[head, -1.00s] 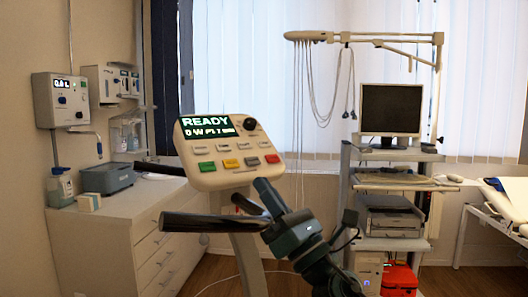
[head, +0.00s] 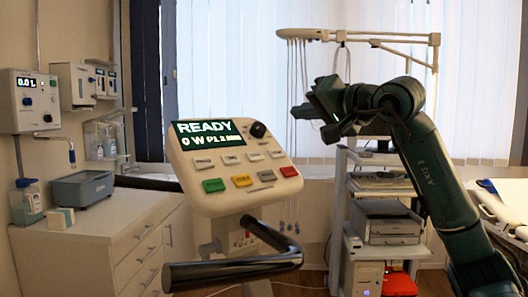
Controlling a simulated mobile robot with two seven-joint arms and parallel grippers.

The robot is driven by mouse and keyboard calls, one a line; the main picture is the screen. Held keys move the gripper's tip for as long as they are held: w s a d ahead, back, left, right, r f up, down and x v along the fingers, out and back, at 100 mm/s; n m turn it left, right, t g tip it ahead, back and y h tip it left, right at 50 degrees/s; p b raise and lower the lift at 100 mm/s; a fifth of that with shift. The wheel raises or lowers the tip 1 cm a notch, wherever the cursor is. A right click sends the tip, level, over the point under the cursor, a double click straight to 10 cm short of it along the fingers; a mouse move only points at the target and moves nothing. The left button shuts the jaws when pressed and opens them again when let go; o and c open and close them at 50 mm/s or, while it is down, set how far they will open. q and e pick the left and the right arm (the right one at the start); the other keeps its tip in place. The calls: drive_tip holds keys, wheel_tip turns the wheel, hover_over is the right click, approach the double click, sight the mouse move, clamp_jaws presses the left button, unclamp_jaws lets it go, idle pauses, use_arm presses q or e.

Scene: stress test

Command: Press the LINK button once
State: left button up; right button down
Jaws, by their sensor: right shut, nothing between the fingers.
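The control console (head: 238,170) stands tilted in the middle of the head view, with a lit display (head: 208,132) reading READY. Below the display is a row of small white buttons (head: 230,159) with labels too small to read. Under them is a row of green, orange, grey and red buttons (head: 240,181). I cannot tell which button is LINK. My right gripper (head: 314,110) is shut and empty, up and to the right of the console, apart from it and pointing left. My left gripper is not in view.
A black handlebar (head: 230,270) sticks out in front of the console. A dark knob (head: 258,130) sits on the console's upper right. A white cabinet (head: 100,240) is at left. An equipment cart with a printer (head: 385,222) stands behind my right arm.

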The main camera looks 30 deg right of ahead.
sight(276, 154)
drive_tip(key=w+f+b, duration=0.2)
drive_tip(key=f, duration=0.1)
drive_tip(key=w+f+b, duration=0.2)
drive_tip(key=shift+a+f, duration=0.2)
drive_tip(key=shift+w+f, duration=0.35)
drive_tip(key=shift+f, duration=0.15)
drive_tip(key=shift+w+f, duration=0.15)
drive_tip(key=shift+w, duration=0.05)
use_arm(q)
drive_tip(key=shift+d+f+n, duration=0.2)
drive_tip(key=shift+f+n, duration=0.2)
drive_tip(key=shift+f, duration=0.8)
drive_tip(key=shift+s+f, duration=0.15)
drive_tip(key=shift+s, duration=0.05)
use_arm(e)
drive_tip(key=shift+w+f, duration=0.1)
drive_tip(key=shift+f, duration=0.05)
idle(0.5)
drive_tip(key=shift+w+a+f, duration=0.1)
drive_tip(key=shift+w+f, duration=0.05)
drive_tip(key=shift+f, duration=0.05)
